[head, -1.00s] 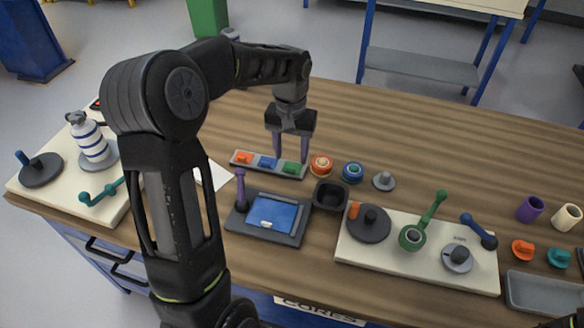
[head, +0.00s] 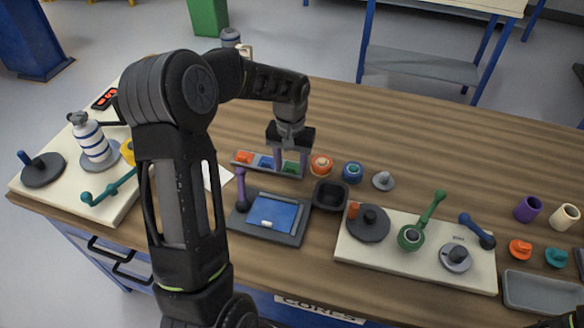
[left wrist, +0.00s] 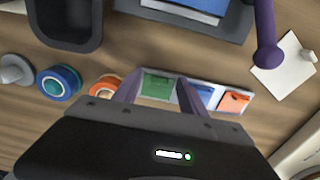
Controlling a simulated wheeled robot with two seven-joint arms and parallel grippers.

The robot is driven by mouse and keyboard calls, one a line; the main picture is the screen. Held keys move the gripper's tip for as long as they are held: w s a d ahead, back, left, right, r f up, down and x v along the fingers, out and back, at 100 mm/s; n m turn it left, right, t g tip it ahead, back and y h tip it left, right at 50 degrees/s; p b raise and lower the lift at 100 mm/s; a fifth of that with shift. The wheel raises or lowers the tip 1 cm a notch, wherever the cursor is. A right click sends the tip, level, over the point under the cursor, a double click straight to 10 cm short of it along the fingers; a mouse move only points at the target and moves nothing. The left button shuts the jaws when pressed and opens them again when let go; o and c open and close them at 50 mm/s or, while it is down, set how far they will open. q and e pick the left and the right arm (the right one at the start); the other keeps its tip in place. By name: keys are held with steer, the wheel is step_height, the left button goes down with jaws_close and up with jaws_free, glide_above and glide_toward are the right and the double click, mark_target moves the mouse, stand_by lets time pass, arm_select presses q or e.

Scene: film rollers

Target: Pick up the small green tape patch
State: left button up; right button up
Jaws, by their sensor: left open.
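The small green tape patch (head: 290,167) lies in the right end of a shallow grey tray (head: 249,165) with a blue and an orange patch beside it. In the left wrist view the green patch (left wrist: 158,84) shows between the two purple fingers. My left gripper (head: 290,168) points down over that end of the tray, open, with one finger on each side of the green patch. The fingers partly hide the patch in the head view. I cannot tell whether they touch the patch or tray. My right gripper is not in view.
An orange tape roll (head: 321,165) stands close to the tray's right end, with a blue roll (head: 352,172) beyond it. A black square bin (head: 330,195) and a dark pad with a blue top (head: 272,214) are in front. The wood behind the tray is clear.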

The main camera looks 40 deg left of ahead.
mark_target(291, 169)
arm_select(q)
steer(key=shift+c, duration=0.2)
jaws_close()
stand_by(0.3)
step_height(291, 169, up, 10)
steer(key=shift+b, duration=0.4)
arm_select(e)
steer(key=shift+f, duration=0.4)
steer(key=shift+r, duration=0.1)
